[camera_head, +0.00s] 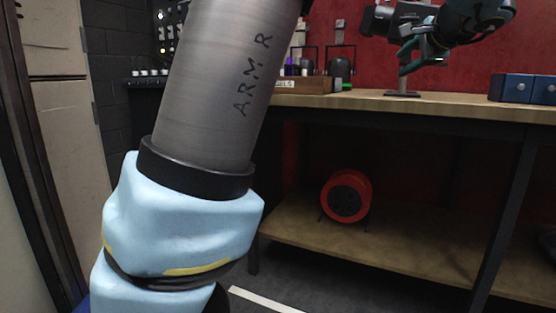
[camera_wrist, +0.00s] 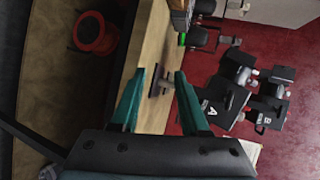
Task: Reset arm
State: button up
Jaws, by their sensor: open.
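My gripper (camera_head: 406,60) is at the upper right of the head view, above the wooden bench (camera_head: 450,102) and in front of the red wall. In the wrist view my gripper (camera_wrist: 158,80) shows two teal fingers spread apart with nothing held between them. A small dark stand on a flat base (camera_head: 402,92) is on the bench below my gripper. In the wrist view the stand (camera_wrist: 155,84) appears between the fingers, beyond the tips. My arm's thick grey link and light-blue joint cover fill the left-centre of the head view and hide part of the scene behind.
Blue boxes (camera_head: 522,88) sit at the bench's right end. A wooden labelled tray (camera_head: 302,86) and dark gear stand at its back left. A red round reel (camera_head: 346,195) rests on the lower shelf (camera_head: 400,240). Black equipment (camera_wrist: 240,95) is near the red wall in the wrist view.

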jog(key=a+f+n+g+y, duration=0.1)
jog(key=a+f+n+g, duration=0.5)
jog(key=a+f, duration=1.45)
jog(key=s+a+f+n+g+h, duration=0.2)
jog(key=s+a+f+n+g, duration=0.65)
jog(key=s+a+f, duration=0.8)
notch_tip(320, 180, up, 33)
jog(key=n+t+p, duration=0.1)
jog(key=t+p, duration=0.1)
jog(key=p, duration=3.1)
jog(key=shift+w+d+f, duration=0.15)
jog(key=shift+w+d, duration=0.05)
jog(key=shift+d, duration=0.1)
